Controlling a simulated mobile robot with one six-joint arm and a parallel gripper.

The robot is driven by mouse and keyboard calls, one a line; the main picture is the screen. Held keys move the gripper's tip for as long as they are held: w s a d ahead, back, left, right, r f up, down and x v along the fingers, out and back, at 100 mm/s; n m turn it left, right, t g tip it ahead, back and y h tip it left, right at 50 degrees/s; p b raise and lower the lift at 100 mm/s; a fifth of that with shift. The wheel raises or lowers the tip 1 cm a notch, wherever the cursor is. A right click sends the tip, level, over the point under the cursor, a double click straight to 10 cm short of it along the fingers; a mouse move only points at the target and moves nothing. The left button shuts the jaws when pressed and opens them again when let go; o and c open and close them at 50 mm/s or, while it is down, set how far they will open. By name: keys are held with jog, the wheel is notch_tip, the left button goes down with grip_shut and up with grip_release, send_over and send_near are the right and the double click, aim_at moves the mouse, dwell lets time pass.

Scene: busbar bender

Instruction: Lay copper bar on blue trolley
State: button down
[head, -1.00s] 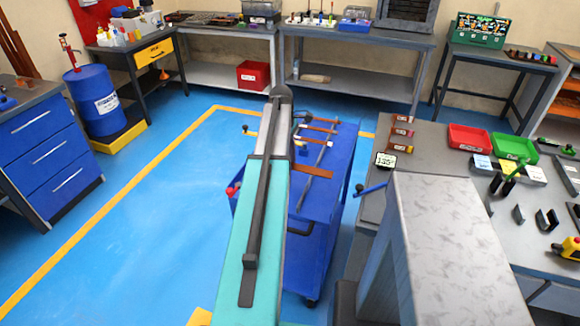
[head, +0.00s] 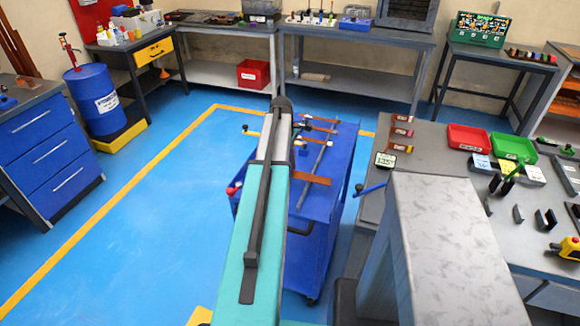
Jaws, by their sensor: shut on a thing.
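The blue trolley (head: 325,205) stands in the middle, partly hidden behind my arm. A flat copper bar (head: 314,179) shows over its top, to the right of my arm. The bar's left end is hidden behind the arm. My gripper (head: 301,143) shows only as dark parts beside the arm; its fingertips are mostly hidden. It is shut on this copper bar. I cannot tell whether the bar touches the trolley. Other thin copper-coloured pieces (head: 319,129) lie across the trolley's far part, by a long grey rod (head: 313,175).
A grey workbench (head: 430,150) with red (head: 468,138) and green (head: 513,147) trays stands close on the right. A blue-handled lever (head: 371,189) sticks out towards the trolley. A blue drum (head: 95,103) stands far left. The blue floor left of the trolley is clear.

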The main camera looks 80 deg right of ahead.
jog(key=shift+f, duration=0.4)
jog(key=c, duration=1.3)
grip_release()
jog(key=shift+r, duration=0.1)
jog(key=shift+w+d+r+b, duration=0.1)
jog(key=shift+w+r+b, duration=0.25)
jog(key=shift+r, duration=1.75)
jog(key=shift+w+r+b, duration=0.1)
jog(key=shift+r+b, duration=0.4)
jog(key=shift+r, duration=1.55)
jog(key=shift+w+d+r+b, duration=0.1)
jog(key=shift+w+r+b, duration=0.25)
jog(key=shift+r, duration=1.75)
jog(key=shift+s, duration=0.1)
